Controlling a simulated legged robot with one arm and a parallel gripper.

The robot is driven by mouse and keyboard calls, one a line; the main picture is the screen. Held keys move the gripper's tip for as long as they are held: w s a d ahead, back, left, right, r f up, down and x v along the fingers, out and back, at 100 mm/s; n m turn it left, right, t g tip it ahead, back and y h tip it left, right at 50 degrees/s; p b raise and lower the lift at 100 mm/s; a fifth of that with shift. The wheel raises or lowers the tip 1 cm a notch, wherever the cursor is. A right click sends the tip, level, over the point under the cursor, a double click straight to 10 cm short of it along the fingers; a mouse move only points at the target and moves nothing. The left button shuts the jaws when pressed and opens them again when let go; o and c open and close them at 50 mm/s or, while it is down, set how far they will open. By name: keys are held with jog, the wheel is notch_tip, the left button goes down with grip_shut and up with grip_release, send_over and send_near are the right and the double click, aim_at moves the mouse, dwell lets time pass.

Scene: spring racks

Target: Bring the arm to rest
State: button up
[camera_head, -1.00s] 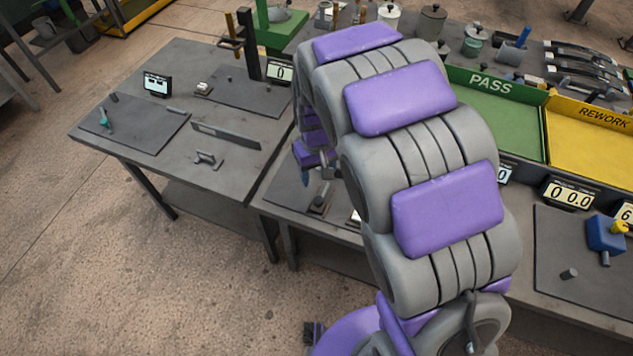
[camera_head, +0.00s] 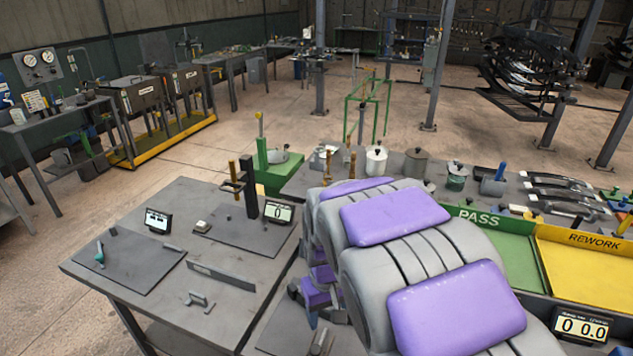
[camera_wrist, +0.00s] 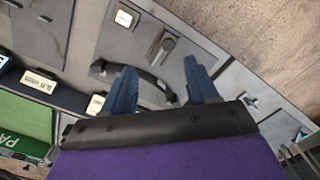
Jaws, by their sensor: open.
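My arm, grey with purple pads, curves over the bench in the head view and hides part of it. My gripper (camera_wrist: 157,88) shows in the wrist view with two blue fingers spread apart and nothing between them. It is above the grey bench, near a dark curved handle-like part (camera_wrist: 133,78) and a short cylindrical post (camera_wrist: 160,45). The height of the fingers above these is hard to tell. In the head view the gripper is mostly hidden behind my arm.
A green PASS tray (camera_head: 508,255) and a yellow REWORK tray (camera_head: 580,275) lie right of my arm. The left grey table (camera_head: 225,312) holds small displays and tools. Several pots stand along the back bench. Open floor (camera_head: 40,315) lies left of the table.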

jog(key=s+d+r+m, duration=0.1)
jog(key=s+d, duration=0.3)
jog(key=s, duration=0.5)
jog(key=s+d+r+m+g, duration=0.1)
jog(key=s+d, duration=0.3)
jog(key=s, duration=0.4)
jog(key=s+d+r+m, duration=0.2)
jog(key=s+d+r, duration=0.1)
jog(key=s, duration=0.6)
jog(key=shift+s+d+r, duration=0.3)
jog(key=shift+d, duration=0.45)
